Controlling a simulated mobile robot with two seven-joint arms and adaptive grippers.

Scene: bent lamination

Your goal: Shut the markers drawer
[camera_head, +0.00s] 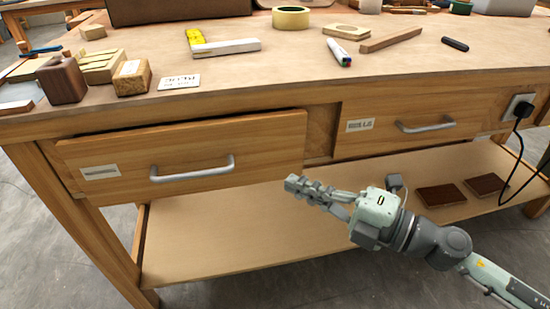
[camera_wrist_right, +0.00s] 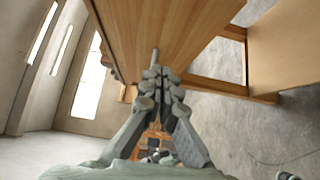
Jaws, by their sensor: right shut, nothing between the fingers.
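The workbench has two wooden drawers under its top. The left drawer (camera_head: 240,145) stands a little open: its front sits forward of the bench frame and a dark gap shows above it. It has a grey bar handle (camera_head: 193,171) and a small label too blurred to read. The right drawer (camera_head: 470,115) looks closed, with its own handle (camera_head: 425,126) and an unreadable label. My right gripper (camera_head: 293,185) is shut and empty, in front of and below the left drawer's right end. In the wrist view its fingers (camera_wrist_right: 160,78) are together beside a wooden surface. My left gripper is out of view.
On the bench top (camera_head: 290,80) are a marker (camera_head: 339,52), a tape roll (camera_head: 291,17), wooden blocks (camera_head: 132,77) and a card (camera_head: 179,81). A lower shelf (camera_head: 230,235) lies beneath the drawers. A black cable (camera_head: 522,150) hangs from a socket at right.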

